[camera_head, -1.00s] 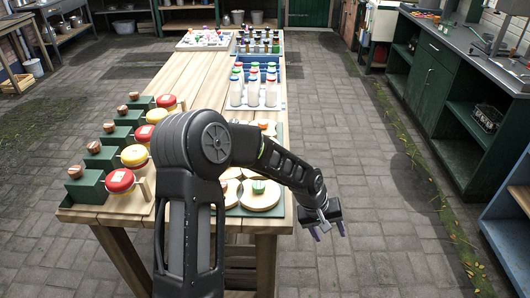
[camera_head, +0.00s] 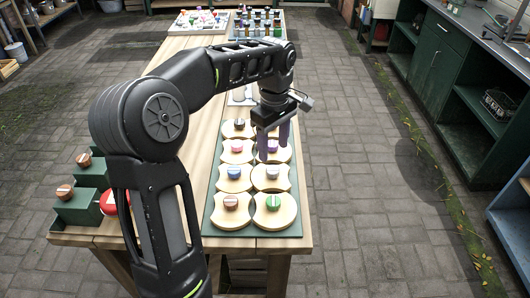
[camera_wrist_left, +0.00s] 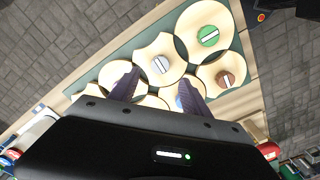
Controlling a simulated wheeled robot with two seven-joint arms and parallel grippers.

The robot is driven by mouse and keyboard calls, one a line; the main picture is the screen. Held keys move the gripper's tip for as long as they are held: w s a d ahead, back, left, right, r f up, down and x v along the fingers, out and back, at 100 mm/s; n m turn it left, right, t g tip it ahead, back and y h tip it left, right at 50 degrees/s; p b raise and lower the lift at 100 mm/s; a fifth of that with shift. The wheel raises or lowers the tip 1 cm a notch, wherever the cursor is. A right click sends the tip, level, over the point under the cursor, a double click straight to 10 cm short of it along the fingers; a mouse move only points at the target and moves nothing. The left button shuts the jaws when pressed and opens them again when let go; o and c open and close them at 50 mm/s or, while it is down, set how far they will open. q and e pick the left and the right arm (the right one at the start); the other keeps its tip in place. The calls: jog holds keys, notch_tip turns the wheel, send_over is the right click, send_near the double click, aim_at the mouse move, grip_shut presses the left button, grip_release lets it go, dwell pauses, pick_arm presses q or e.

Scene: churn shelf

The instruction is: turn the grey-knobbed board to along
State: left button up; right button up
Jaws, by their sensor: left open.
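My left gripper (camera_head: 272,156) points down just beyond this knob. It is open and empty, its dark purple fingers (camera_wrist_left: 158,90) apart on either side below the knob in the wrist view. The fingers partly cover the boards behind. Contact with any board cannot be told. My right gripper is not in view.
Neighbouring boards have a green knob (camera_head: 273,202), a brown knob (camera_head: 231,202) and a blue knob (camera_head: 234,173), set close together. The green tray (camera_head: 212,213) lies along the table's right edge. Green blocks (camera_head: 79,205) stand at the left, partly behind my arm. Paved floor is clear on the right.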

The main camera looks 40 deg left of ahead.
aim_at(273, 169)
pick_arm(q)
jog(key=shift+a, duration=0.15)
jog(key=shift+s+d, duration=0.1)
jog(key=shift+d, duration=0.1)
jog(key=shift+f+p, duration=0.4)
jog(key=shift+f, duration=3.5)
jog(key=shift+c, duration=0.2)
grip_shut()
